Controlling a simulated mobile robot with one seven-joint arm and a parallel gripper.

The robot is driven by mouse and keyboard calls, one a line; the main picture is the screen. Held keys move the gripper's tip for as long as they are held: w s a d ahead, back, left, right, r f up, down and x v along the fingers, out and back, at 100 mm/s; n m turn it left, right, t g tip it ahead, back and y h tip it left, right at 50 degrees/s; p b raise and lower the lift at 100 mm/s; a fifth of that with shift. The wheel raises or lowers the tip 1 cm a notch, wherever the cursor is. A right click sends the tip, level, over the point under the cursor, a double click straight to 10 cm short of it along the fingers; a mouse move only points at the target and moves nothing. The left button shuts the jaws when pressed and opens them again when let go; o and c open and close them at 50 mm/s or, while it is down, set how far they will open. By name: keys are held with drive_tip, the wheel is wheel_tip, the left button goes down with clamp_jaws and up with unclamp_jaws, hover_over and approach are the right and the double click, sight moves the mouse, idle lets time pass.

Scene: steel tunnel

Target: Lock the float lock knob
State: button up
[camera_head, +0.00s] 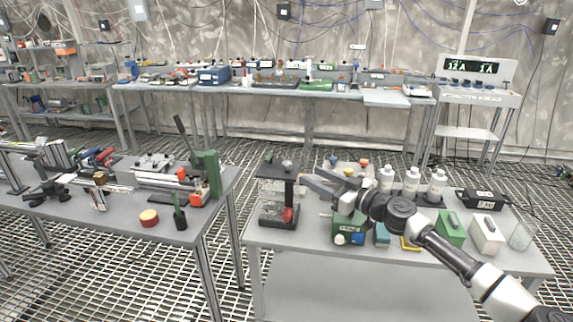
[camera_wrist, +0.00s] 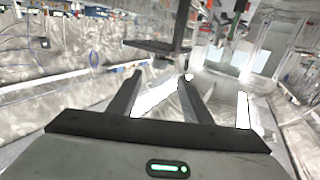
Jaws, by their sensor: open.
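A dark stand (camera_head: 290,198) with a flat top plate, an upright column and a black base stands at the left end of the right-hand table. A small grey knob (camera_head: 287,164) sits on its top, and a red round part (camera_head: 287,214) shows low on it. I cannot tell which of these, if any, is the float lock knob. My gripper (camera_head: 309,175) is open and empty, just right of the stand's upper part and pointing left. In the wrist view, the open fingers (camera_wrist: 161,76) have nothing between them, and the stand's dark plate (camera_wrist: 155,47) and column (camera_wrist: 183,25) lie beyond them.
White bottles (camera_head: 411,183), a green box (camera_head: 450,229), a white box (camera_head: 487,234) and a glass beaker (camera_head: 523,234) stand right of my gripper. A green device (camera_head: 348,228) is below it. The left table (camera_head: 110,218) holds several tools, with a gap between the tables.

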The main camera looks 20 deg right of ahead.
sight(291, 167)
drive_tip(key=x, duration=1.1)
drive_tip(key=shift+w+a+p, duration=0.1)
drive_tip(key=shift+w+p, duration=0.15)
drive_tip(key=shift+p, duration=0.15)
drive_tip(key=c, duration=1.1)
drive_tip(key=shift+o, duration=0.2)
